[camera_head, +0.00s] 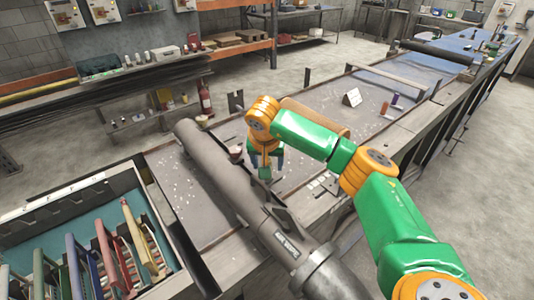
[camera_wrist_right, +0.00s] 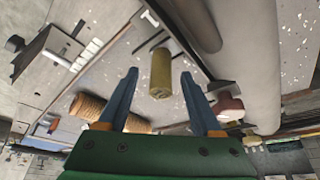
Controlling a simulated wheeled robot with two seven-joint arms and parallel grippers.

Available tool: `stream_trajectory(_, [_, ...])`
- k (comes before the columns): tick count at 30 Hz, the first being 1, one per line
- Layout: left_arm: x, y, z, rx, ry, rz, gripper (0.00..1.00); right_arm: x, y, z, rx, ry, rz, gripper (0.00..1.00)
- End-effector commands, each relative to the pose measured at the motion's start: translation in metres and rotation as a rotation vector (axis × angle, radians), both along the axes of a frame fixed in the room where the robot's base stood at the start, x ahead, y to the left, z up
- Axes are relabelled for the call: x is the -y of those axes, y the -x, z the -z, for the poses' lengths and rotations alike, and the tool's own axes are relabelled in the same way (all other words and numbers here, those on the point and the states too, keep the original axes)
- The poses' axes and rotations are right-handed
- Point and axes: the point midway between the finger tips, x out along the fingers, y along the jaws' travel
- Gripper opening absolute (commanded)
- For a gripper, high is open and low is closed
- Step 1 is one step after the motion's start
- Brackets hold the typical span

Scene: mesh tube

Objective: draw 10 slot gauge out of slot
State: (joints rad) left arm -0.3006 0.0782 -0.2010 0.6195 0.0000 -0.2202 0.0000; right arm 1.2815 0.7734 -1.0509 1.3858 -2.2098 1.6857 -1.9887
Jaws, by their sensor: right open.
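Several coloured gauges stand in a row in the slots of a teal-lined tray (camera_head: 155,205) at the lower left of the head view. They include a yellow one (camera_head: 138,236), a red one (camera_head: 104,248) and a blue one (camera_head: 73,266). I cannot read a number on any, so I cannot tell which is the 10 gauge. My right gripper (camera_head: 265,172) is over the bench, beyond the big grey tube and well to the right of the tray. In the right wrist view its blue fingers (camera_wrist_right: 159,75) are spread, with nothing gripped. My left gripper is out of view.
A large grey tube (camera_head: 222,175) lies across the bench between tray and right gripper. A yellow cylinder (camera_wrist_right: 160,73) shows beyond the open fingers, apart from them. A ribbed tan roll (camera_wrist_right: 88,106) lies nearby.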

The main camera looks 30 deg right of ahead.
Motion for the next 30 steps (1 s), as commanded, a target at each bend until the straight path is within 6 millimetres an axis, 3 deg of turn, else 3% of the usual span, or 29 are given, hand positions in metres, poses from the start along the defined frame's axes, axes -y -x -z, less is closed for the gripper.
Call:
stream_trajectory(10, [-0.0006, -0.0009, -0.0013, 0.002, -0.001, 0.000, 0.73, 0.0012, -0.0014, 0.0053, 0.001, 0.001, -0.001, 0.66])
stream_trajectory(18, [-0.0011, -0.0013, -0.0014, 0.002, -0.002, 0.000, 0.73, 0.0012, -0.0013, 0.0051, 0.000, 0.000, 0.000, 0.00])
stream_trajectory(30, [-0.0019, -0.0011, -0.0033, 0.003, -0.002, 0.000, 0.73, 0.0006, -0.0004, 0.0043, 0.001, 0.001, 0.000, 0.00])
